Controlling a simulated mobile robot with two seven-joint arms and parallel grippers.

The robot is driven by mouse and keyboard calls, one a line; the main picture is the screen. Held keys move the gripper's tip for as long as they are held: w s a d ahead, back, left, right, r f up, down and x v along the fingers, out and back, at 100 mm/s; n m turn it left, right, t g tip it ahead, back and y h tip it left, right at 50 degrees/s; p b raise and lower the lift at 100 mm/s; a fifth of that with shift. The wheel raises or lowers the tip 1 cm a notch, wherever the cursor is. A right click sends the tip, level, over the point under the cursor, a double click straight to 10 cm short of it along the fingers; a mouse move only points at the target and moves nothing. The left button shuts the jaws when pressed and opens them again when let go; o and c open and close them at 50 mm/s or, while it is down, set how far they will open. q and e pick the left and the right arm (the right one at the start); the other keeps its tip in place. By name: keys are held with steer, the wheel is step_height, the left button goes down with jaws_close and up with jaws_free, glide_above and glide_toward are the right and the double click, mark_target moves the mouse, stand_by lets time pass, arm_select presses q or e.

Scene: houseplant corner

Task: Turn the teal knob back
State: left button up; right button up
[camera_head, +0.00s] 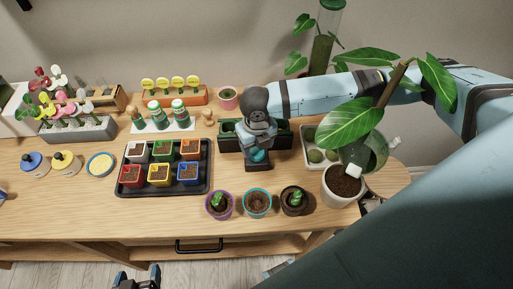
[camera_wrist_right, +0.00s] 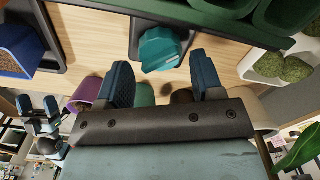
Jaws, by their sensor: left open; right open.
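The teal knob (camera_head: 258,155) sits on a small black base (camera_head: 258,167) in front of the dark green planter, partly hidden by my right gripper. In the right wrist view the faceted teal knob (camera_wrist_right: 163,46) shows just beyond the fingertips, in line with the gap between them. My right gripper (camera_head: 259,147) is above the knob, pointing down; in the wrist view its two blue fingers (camera_wrist_right: 160,66) are apart with nothing between them. My left gripper (camera_head: 137,277) is open and empty at the bottom edge, in front of the table; it also shows in the wrist view (camera_wrist_right: 38,106).
A black tray (camera_head: 163,193) of coloured pots stands left of the knob. Purple (camera_head: 219,206), teal-rimmed (camera_head: 257,204) and dark (camera_head: 294,202) pots stand in front. A large plant pot (camera_head: 341,190) is at right. The green planter (camera_head: 283,142) is close behind.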

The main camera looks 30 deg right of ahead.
mark_target(256, 149)
arm_select(q)
steer(key=shift+f, duration=0.15)
arm_select(e)
step_height(256, 149, up, 12)
steer(key=shift+f, duration=0.25)
